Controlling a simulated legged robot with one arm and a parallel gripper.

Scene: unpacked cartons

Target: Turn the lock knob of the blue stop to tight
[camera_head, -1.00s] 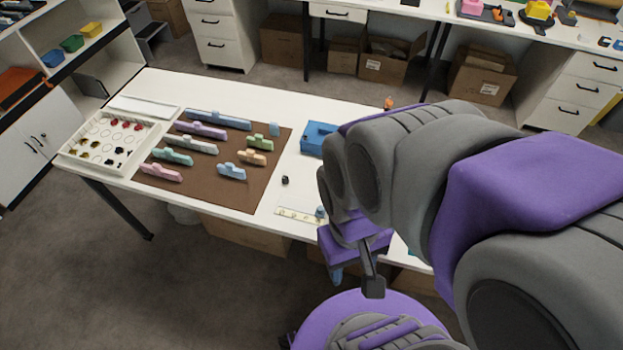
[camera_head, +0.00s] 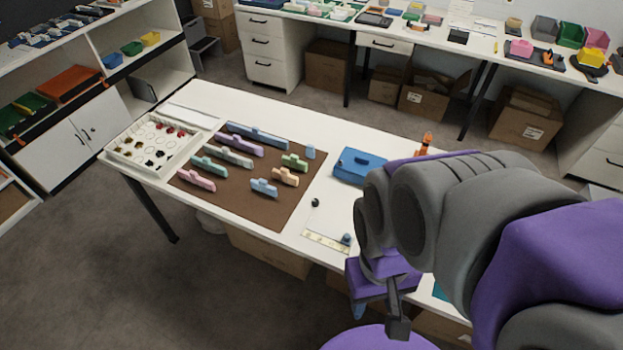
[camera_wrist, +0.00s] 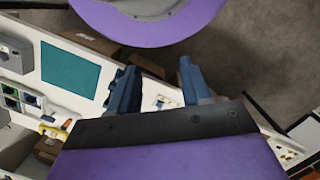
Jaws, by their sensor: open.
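A small blue piece (camera_head: 347,239), which looks like the blue stop, sits at the right end of a pale ruled strip (camera_head: 325,240) near the table's front edge. Its lock knob is too small to make out. My gripper (camera_head: 378,316) hangs in front of the table edge, below and right of the blue piece in the head view, apart from it. In the wrist view my gripper (camera_wrist: 157,76) shows two dark blue fingers spread wide with nothing between them. Part of a pale strip with small marks (camera_wrist: 165,102) shows behind them, partly hidden.
A brown mat (camera_head: 240,205) with several pastel blocks lies left on the white table. A blue box (camera_head: 358,166), an orange item (camera_head: 425,143) and a small black knob-like thing (camera_head: 315,202) stand nearby. A white tray (camera_head: 112,155) is far left. A teal mat (camera_wrist: 70,70) shows in the wrist view.

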